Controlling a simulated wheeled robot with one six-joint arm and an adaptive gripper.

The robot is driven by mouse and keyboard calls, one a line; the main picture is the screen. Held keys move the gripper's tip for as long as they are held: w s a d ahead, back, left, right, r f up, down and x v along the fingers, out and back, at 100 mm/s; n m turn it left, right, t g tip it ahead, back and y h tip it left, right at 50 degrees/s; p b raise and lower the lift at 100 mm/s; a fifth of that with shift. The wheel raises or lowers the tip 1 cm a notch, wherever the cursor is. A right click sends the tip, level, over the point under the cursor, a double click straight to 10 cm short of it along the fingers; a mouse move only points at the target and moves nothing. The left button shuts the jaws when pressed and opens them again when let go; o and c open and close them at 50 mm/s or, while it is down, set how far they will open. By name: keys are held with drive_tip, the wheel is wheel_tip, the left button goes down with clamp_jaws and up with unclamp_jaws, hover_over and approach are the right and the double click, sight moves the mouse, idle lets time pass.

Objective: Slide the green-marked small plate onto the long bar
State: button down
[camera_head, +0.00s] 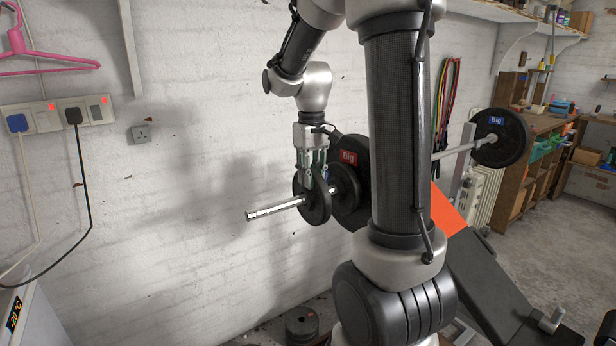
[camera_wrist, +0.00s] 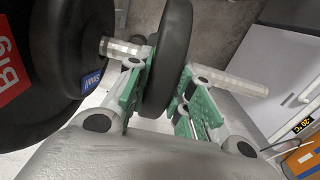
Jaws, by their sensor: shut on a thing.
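A small black plate (camera_head: 319,208) is held by its rim in my gripper (camera_head: 312,182), well along the near end of the long bar (camera_head: 272,209). In the wrist view, the plate (camera_wrist: 170,55) stands upright between the green finger pads of my gripper (camera_wrist: 166,82). The bar (camera_wrist: 232,80) shows on both sides of the plate, so it appears to pass through it. No green mark shows on the plate's visible faces. A bare length of bar sticks out to the left in the head view.
Another plate (camera_head: 345,188) with a blue label is close behind the held one, then a big red-labelled plate (camera_head: 362,165). A big blue-labelled plate (camera_head: 500,137) is at the bar's far end. A bench (camera_head: 490,285) stands below. The brick wall is close on the left.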

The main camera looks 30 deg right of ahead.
drive_tip(key=shift+d, duration=2.7)
drive_tip(key=c, duration=1.3)
unclamp_jaws()
drive_tip(key=shift+o, duration=0.7)
wheel_tip(320, 180, up, 12)
drive_tip(key=shift+a, duration=0.1)
